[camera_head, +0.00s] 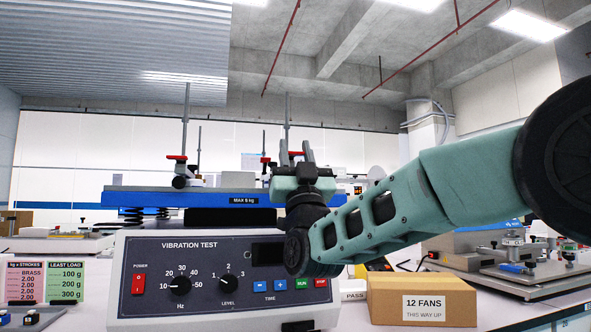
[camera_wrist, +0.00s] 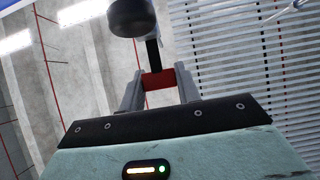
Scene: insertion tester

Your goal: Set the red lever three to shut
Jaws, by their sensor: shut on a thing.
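My gripper (camera_head: 296,153) is raised at the right part of the vibration tester's blue platform (camera_head: 225,200). In the wrist view its two grey fingers (camera_wrist: 160,92) are on either side of a red lever (camera_wrist: 159,78) and shut on it. A dark post and a black rounded knob show just beyond the lever. In the head view my gripper and arm hide most of this clamp. Another red lever (camera_head: 176,157) lies level on the clamp at the platform's left. A further red part (camera_head: 265,159) shows just left of my gripper. I cannot read any lever numbers.
Upright metal rods (camera_head: 186,115) rise from the platform. The control box (camera_head: 200,275) with dials and buttons stands in front. A cardboard box (camera_head: 422,299) marked 12 FANS sits to the right, below my arm. A metal fixture (camera_head: 520,265) stands at far right.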

